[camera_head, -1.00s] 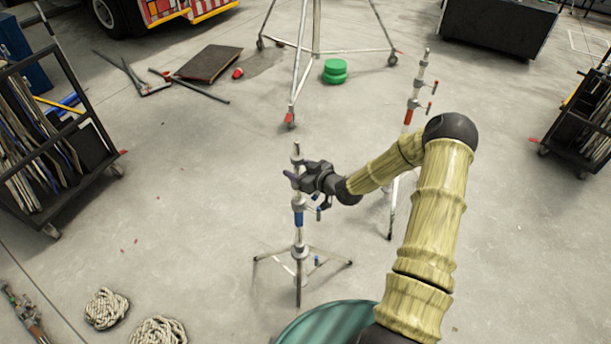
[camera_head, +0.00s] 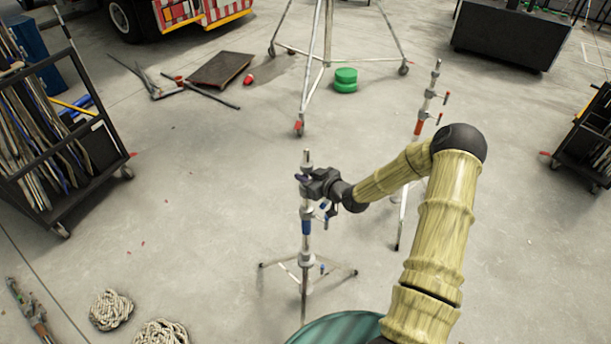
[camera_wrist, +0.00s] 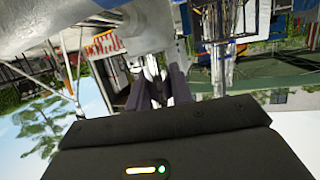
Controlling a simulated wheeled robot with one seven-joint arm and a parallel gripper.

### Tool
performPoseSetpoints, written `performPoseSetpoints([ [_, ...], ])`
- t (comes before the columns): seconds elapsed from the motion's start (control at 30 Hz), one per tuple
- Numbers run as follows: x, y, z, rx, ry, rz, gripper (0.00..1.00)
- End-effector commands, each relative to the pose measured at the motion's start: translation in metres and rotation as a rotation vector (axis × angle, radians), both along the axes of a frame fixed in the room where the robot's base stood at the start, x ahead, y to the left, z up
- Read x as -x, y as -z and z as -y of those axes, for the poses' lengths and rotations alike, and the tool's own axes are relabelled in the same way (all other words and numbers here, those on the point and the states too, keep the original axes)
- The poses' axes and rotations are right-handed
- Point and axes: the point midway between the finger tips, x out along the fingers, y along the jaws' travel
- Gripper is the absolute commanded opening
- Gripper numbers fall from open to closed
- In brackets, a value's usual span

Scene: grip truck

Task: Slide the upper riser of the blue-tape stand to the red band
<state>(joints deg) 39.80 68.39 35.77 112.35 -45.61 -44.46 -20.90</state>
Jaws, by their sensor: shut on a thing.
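The blue-tape stand (camera_head: 306,262) stands upright on the concrete floor on spread legs, with blue tape (camera_head: 306,227) around its column. Its thin upper riser (camera_head: 308,158) rises from the top. My gripper (camera_head: 305,180) reaches in from the right and is shut on the upper riser just below its tip. In the wrist view, the two dark fingers (camera_wrist: 156,88) lie either side of a pale metal part, seen close and partly hidden. A red band on this riser cannot be made out.
A second stand with red tape (camera_head: 419,127) stands behind to the right. A tall wheeled tripod (camera_head: 326,60), a green round item (camera_head: 345,80) and a black cart (camera_head: 65,140) are farther off. Rope coils (camera_head: 111,310) lie at the front left. Floor left of the stand is clear.

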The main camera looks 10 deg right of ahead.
Motion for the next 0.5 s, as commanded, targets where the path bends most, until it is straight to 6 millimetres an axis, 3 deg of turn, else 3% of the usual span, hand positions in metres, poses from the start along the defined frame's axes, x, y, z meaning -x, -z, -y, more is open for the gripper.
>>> performPoseSetpoints([
  [0.5,-0.002,-0.032,0.0,-0.002,0.001,0.012,0.0],
])
